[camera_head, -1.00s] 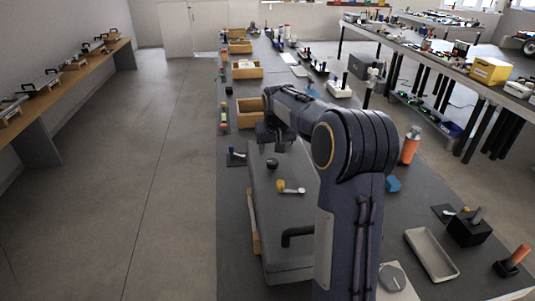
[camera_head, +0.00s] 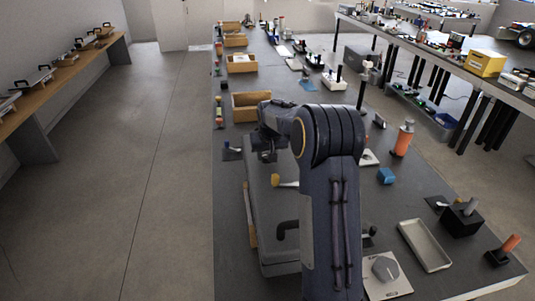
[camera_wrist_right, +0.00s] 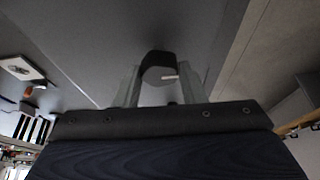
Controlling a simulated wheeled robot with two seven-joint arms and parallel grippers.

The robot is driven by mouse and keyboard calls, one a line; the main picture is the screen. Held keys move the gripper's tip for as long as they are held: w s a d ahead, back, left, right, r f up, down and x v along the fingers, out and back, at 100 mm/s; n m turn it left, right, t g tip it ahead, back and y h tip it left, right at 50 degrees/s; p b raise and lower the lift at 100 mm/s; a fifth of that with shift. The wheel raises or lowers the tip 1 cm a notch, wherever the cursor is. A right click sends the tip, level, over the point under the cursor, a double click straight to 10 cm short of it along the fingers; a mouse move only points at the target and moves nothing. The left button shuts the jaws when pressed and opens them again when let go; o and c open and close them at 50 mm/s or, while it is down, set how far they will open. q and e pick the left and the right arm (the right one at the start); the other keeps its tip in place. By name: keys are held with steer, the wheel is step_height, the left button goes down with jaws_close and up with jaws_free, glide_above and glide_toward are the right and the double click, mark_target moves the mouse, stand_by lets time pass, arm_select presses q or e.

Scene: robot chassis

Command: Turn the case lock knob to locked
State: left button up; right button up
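The case (camera_head: 278,235) is a grey closed box on the long bench, partly hidden by my right arm. A lever with a yellow end (camera_head: 277,180) and a dark handle (camera_head: 284,230) show on it. My right gripper (camera_head: 266,157) is over the far end of the case. In the right wrist view, the dark round knob (camera_wrist_right: 157,68) with a white mark stands between the two fingers of my right gripper (camera_wrist_right: 160,80). The fingers look apart, one on each side; I cannot tell whether they touch it. The knob is hidden in the head view. My left gripper is not in view.
Right of my arm are a blue block (camera_head: 387,175), an orange bottle (camera_head: 403,138), a pale tray (camera_head: 425,245) and a plate with a grey dial (camera_head: 385,269). A wooden bin (camera_head: 252,107) stands beyond the case. Open floor lies to the left.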

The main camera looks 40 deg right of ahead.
steer(key=c, duration=0.4)
steer(key=shift+m, duration=0.3)
steer(key=m, duration=0.1)
steer(key=m+g+h, duration=0.1)
steer(key=m, duration=0.1)
steer(key=shift+w+a+m, duration=0.1)
steer(key=shift+a+m, duration=0.05)
steer(key=shift+m, duration=0.15)
steer(key=m+g+h+p, duration=0.1)
steer(key=m, duration=0.3)
steer(key=shift+w+m, duration=0.15)
steer(key=shift+m, duration=0.15)
steer(key=m+g+p, duration=0.2)
steer(key=m, duration=0.2)
steer(key=shift+w+r+m, duration=0.1)
steer(key=shift+m, duration=0.2)
steer(key=shift+w+m+g+p, duration=0.1)
steer(key=shift+m+g+p, duration=1)
steer(key=shift+m, duration=1.1)
